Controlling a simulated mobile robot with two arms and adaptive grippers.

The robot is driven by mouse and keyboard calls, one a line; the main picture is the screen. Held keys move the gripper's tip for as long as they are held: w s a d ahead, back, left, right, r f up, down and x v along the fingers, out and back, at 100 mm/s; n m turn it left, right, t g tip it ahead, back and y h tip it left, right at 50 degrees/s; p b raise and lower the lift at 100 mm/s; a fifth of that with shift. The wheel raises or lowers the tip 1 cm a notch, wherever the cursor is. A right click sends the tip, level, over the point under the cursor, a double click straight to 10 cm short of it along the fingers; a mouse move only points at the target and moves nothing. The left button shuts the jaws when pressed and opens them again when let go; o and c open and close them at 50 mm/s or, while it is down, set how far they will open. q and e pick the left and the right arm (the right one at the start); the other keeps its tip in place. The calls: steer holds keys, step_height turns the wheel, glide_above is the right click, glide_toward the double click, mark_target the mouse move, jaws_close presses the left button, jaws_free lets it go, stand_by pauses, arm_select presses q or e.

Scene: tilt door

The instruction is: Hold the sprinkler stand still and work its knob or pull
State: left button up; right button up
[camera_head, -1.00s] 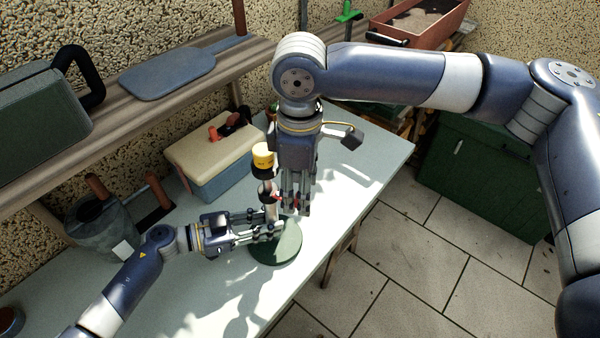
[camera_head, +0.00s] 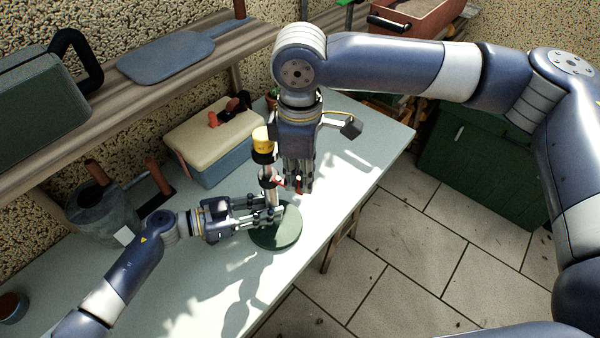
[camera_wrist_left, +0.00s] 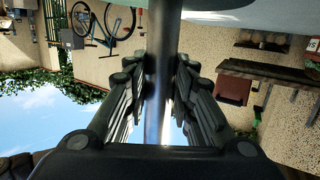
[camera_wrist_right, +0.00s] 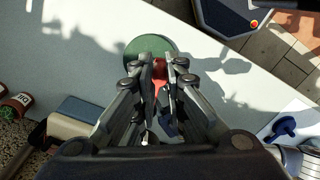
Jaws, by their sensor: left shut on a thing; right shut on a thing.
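The sprinkler stand has a round green base (camera_head: 276,236) on the table, an upright metal post and a yellow top (camera_head: 262,139). My left gripper (camera_head: 271,211) comes in from the left and is shut on the post just above the base. In the left wrist view the shiny post (camera_wrist_left: 160,75) runs between its fingers. My right gripper (camera_head: 297,189) points down at the right of the post and is shut on the red pull (camera_head: 289,183). The red pull also shows between its fingertips in the right wrist view (camera_wrist_right: 158,68), partly hidden by the fingers.
A blue box with a cream lid (camera_head: 213,140) stands behind the stand, and a grey watering can (camera_head: 100,207) stands at the left. A wooden shelf (camera_head: 150,92) runs along the wall. The table's front edge is close to the base. A green cabinet (camera_head: 480,170) stands at the right.

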steer(key=shift+s+a, duration=0.1)
steer(key=shift+s+a+m, duration=0.35)
steer(key=shift+s+m, duration=0.05)
steer(key=shift+m, duration=0.3)
steer(key=o, duration=1.3)
steer(key=shift+r, duration=0.15)
step_height(320, 180, up, 3)
steer(key=shift+f, duration=0.1)
steer(key=shift+d, duration=0.1)
